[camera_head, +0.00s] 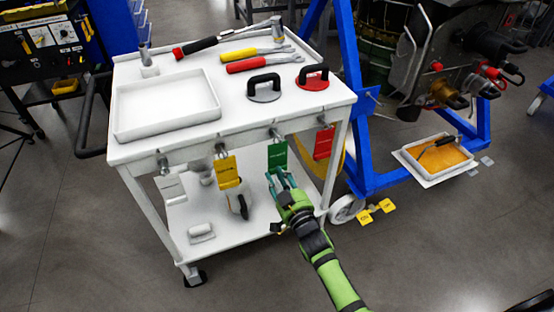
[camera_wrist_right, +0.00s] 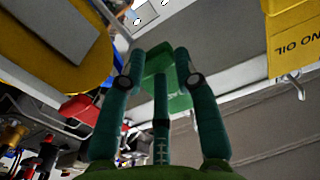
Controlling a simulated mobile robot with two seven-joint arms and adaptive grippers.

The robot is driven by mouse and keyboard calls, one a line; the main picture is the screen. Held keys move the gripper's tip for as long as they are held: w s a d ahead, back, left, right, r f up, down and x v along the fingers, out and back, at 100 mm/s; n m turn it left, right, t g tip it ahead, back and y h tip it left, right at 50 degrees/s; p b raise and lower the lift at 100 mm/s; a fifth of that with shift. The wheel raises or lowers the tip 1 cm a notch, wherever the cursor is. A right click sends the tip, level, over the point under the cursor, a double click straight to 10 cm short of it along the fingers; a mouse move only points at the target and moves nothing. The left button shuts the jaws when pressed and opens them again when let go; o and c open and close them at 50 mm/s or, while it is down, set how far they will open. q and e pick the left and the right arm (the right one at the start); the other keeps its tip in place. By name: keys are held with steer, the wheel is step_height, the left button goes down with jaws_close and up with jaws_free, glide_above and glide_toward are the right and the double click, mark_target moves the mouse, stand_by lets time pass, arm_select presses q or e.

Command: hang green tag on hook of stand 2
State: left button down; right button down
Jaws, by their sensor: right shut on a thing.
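The green tag (camera_head: 277,155) is at the front edge of the white cart, just below the middle hook (camera_head: 273,133). I cannot tell whether its top still rests on that hook. My right gripper (camera_head: 281,178) reaches up from below and is shut on the tag's lower part. In the right wrist view the tag (camera_wrist_right: 170,88) shows between the teal fingers of the gripper (camera_wrist_right: 165,70). A blue stand (camera_head: 350,90) carrying a dark turbine part stands right of the cart. I see no number on it, and no tag hook on it is clear. My left gripper is out of view.
A yellow tag (camera_head: 227,171) and a red tag (camera_head: 323,143) hang beside the green one. The cart top (camera_head: 230,135) holds a tray, tools and suction handles. An orange-filled tray (camera_head: 440,157) lies by the stand. Floor at the lower right is mostly open.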

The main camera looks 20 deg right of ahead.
steer(key=shift+s+d+f, duration=0.15)
steer(key=shift+d+f, duration=0.15)
steer(key=shift+d, duration=0.2)
steer(key=shift+s+r+p, duration=0.15)
steer(key=shift+s+p, duration=0.15)
steer(key=c, duration=1.3)
jaws_free()
